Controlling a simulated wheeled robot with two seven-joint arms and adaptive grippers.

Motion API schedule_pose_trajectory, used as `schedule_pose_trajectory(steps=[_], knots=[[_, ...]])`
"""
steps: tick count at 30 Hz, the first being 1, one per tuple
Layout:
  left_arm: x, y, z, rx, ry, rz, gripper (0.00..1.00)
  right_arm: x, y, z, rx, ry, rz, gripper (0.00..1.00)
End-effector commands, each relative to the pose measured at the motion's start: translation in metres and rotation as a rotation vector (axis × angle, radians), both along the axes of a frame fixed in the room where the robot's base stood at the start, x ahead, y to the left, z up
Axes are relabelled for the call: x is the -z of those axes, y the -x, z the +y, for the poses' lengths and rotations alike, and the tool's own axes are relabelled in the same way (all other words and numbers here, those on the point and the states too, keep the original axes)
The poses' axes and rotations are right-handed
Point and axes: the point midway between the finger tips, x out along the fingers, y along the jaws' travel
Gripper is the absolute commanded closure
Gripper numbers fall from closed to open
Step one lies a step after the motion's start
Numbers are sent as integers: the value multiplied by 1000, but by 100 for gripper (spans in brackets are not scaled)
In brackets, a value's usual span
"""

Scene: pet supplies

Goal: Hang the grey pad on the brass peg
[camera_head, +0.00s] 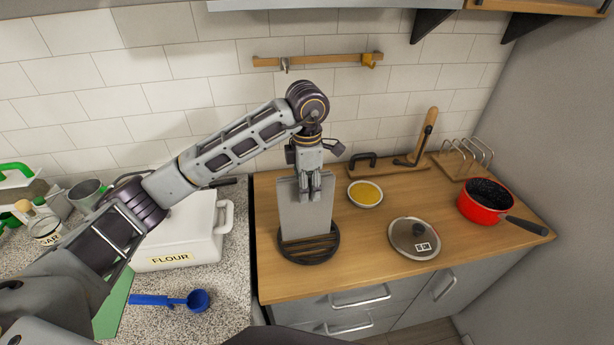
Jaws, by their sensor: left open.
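The grey pad (293,222) is a flat upright rectangle standing on a round black slotted stand (308,257) on the wooden counter. My left gripper (310,197) points down at the pad's upper part, with its fingers over the top edge. It is open, and the fingers hide part of the pad. A wooden rail (325,60) is fixed on the tiled wall behind. The brass peg (369,61) is at its right end, and a silver-grey peg (284,64) is toward its left. Both pegs look bare. My right gripper is not in view.
A bowl of yellow food (365,194) and a glass lid (413,238) lie right of the stand. A red pot (485,201) stands farther right. A white flour bin (185,235) is at the left. The wall below the rail is clear.

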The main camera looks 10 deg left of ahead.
Motion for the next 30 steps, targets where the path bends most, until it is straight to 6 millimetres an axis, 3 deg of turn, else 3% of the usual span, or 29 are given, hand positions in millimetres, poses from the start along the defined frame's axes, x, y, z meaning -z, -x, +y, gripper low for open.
schedule_pose_trajectory(steps=[12,30], knots=[[-2,0,0,0,0,0,50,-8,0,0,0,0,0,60],[-41,-3,-1,0,0,-2,50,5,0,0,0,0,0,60]])
